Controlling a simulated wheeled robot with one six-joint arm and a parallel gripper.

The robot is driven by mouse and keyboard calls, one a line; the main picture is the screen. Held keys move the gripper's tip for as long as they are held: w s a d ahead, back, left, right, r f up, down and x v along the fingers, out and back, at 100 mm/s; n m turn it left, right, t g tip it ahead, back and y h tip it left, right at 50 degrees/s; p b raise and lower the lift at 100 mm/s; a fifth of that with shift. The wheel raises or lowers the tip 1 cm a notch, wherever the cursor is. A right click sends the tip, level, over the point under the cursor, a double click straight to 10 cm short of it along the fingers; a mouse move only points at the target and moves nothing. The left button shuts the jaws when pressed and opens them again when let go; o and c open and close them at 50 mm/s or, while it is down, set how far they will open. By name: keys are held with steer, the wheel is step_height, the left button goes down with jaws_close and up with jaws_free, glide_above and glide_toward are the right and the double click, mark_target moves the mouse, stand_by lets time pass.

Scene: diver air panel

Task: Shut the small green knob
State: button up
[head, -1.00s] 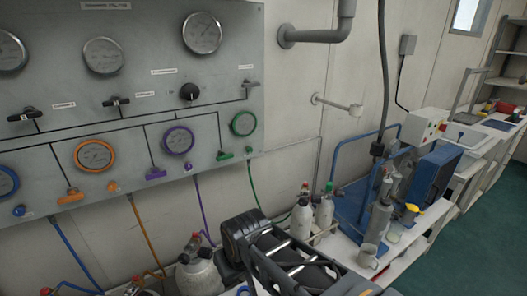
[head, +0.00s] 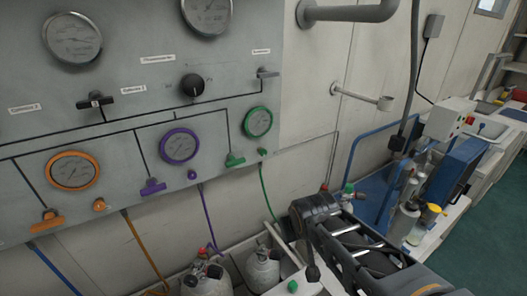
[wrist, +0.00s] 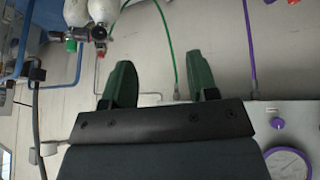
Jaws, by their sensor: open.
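The small green knob (head: 263,152) is on the grey panel, just below the green-ringed gauge (head: 258,122) and right of the green T-handle (head: 235,160). A green hose (head: 266,192) runs down below it. My gripper (wrist: 163,84) is open in the wrist view, with two dark green fingers apart and nothing between them but wall and the green hose (wrist: 167,40). In the head view my arm is below and right of the knob, apart from it, and the fingertips are not clear. The green knob is not visible in the wrist view.
A purple knob (head: 192,175) and purple T-handle (head: 152,187) sit left of the green ones; the purple knob also shows in the wrist view (wrist: 277,123). A wall pipe bracket (head: 360,97) juts out to the right. Gas cylinders (head: 263,269) stand below the panel.

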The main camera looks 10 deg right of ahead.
steer(key=w+d+r+n+t+h, duration=0.1)
steer(key=w+d+t, duration=0.2)
steer(key=w, duration=0.2)
steer(key=w+d+r+n+t, duration=0.2)
steer(key=w+t, duration=0.1)
steer(key=w, duration=0.1)
steer(key=n+t+y, duration=0.5)
steer(key=n+y, duration=0.2)
steer(key=y, duration=0.1)
glide_toward(265, 153)
steer(key=p+x, duration=0.1)
steer(key=x, duration=0.9)
steer(key=shift+a, duration=0.1)
steer(key=c, duration=0.9)
